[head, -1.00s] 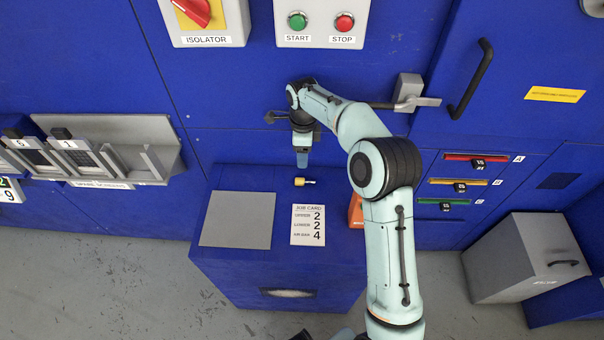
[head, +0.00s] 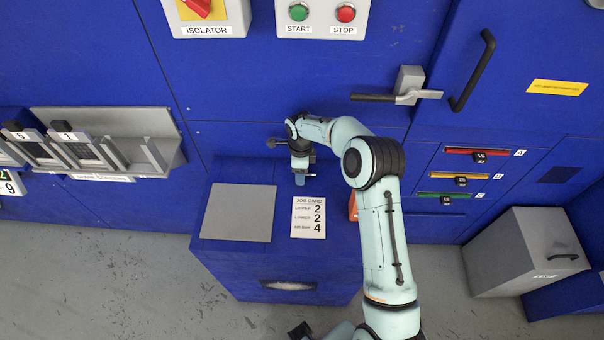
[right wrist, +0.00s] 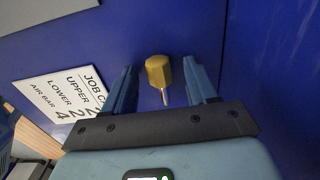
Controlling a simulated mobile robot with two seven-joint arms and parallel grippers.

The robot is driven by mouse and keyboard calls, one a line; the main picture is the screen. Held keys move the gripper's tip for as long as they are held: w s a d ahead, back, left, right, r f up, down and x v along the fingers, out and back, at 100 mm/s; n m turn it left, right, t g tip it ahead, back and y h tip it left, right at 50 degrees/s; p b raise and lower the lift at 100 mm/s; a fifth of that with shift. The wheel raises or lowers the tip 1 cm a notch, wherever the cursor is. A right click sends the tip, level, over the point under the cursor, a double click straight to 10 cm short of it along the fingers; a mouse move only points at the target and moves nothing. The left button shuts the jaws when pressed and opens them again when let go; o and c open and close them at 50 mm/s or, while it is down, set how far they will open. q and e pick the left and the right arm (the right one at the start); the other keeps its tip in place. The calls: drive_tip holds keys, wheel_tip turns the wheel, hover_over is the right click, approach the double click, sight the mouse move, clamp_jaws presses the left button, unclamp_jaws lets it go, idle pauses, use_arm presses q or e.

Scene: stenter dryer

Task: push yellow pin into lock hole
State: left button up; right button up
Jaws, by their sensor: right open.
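The yellow pin (right wrist: 157,72) has a yellow head and a thin metal shank, and lies on the blue cabinet top. In the head view my right gripper hides it. My right gripper (head: 299,178) is low over the cabinet top, behind the job card. In the right wrist view its blue fingers (right wrist: 160,68) are open on either side of the pin, with a visible gap to each. The grey latch block with a dark lever (head: 408,86) is on the blue panel behind. I cannot make out a lock hole. My left gripper cannot be made out.
The blue cabinet top (head: 237,172) carries a grey plate (head: 238,212), a job card (head: 308,217) and a partly hidden orange item (head: 353,206). A black door handle (head: 473,72) stands out at the right. A grey rack (head: 113,127) is at the left.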

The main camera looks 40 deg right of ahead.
clamp_jaws()
